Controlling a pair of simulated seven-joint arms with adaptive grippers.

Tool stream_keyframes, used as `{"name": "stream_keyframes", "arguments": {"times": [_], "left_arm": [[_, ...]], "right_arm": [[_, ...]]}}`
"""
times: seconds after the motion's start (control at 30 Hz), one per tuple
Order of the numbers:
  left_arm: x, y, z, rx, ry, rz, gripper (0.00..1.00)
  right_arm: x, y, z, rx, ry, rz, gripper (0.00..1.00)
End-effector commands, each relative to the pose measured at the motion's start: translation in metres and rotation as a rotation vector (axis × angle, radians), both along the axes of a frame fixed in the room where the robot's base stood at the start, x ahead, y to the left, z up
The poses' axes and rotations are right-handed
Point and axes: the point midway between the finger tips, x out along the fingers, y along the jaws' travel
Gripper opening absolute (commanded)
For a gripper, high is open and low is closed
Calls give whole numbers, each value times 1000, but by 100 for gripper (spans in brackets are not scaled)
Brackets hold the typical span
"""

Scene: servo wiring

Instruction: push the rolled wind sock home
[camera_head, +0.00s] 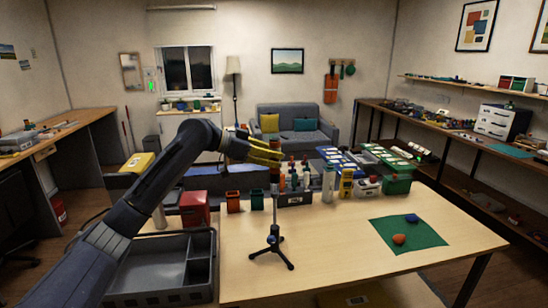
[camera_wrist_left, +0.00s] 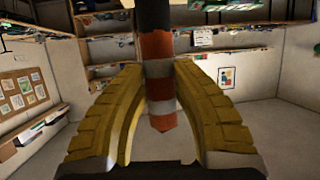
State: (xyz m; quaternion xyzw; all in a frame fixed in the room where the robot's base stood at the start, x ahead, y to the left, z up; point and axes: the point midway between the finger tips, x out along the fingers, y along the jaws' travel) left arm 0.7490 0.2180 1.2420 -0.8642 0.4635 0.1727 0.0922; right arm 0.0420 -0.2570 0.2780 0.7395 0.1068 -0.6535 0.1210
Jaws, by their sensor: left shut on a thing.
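The rolled wind sock (camera_wrist_left: 158,45) has orange and white bands, with a dark part above and an orange pointed end below in the left wrist view. My left gripper (camera_wrist_left: 158,75) is shut on it, with a yellow finger on each side. In the head view my left gripper (camera_head: 280,155) is above the table, over a small black tripod stand (camera_head: 273,240) with a thin upright pole. The sock is small and hard to separate from the clutter behind it there. I cannot tell whether it touches the pole. My right gripper is not in view.
A grey divided tray (camera_head: 212,290) lies at the table's left. Red (camera_head: 194,208) and green (camera_head: 397,184) bins and several bottles and tools line the back edge. The front middle is clear.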

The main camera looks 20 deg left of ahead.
Motion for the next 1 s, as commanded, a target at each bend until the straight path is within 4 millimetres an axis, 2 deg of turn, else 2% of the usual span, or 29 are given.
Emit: {"name": "stream_keyframes", "arguments": {"times": [1.0], "left_arm": [[0, 0, -8, 0, 0, 0, 0]], "right_arm": [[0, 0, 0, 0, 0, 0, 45]]}}
